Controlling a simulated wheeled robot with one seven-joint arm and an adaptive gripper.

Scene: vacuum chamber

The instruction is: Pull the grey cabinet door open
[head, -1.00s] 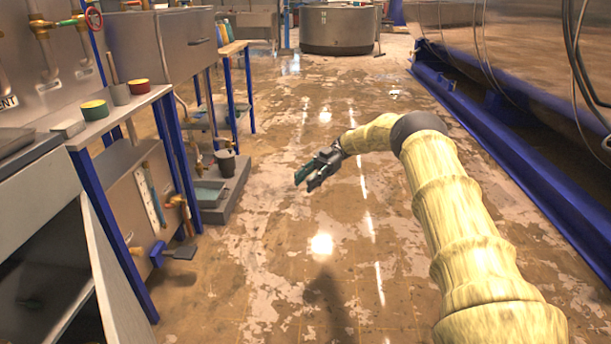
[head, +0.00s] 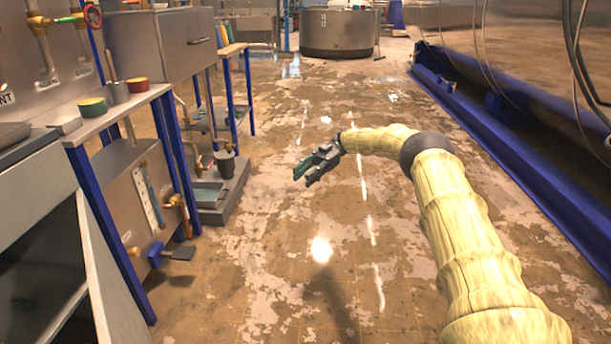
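A grey cabinet (head: 35,195) stands at the lower left, cut off by the picture's edge. Its front shows a dark opening, and its grey door (head: 112,290) stands swung out from it, edge towards the aisle. The door's lower part is out of frame. My gripper (head: 304,172) hangs over the floor in the middle of the view, well to the right of the door and farther ahead. It touches nothing. Its dark fingers with teal pads look parted and empty, though they are small in the picture.
A blue-legged workbench (head: 130,108) with pots and a tape roll lines the left. Beyond it is another grey cabinet (head: 185,42) with a dark handle. A blue rail (head: 520,150) runs along the right. The floor aisle (head: 290,240) between is clear.

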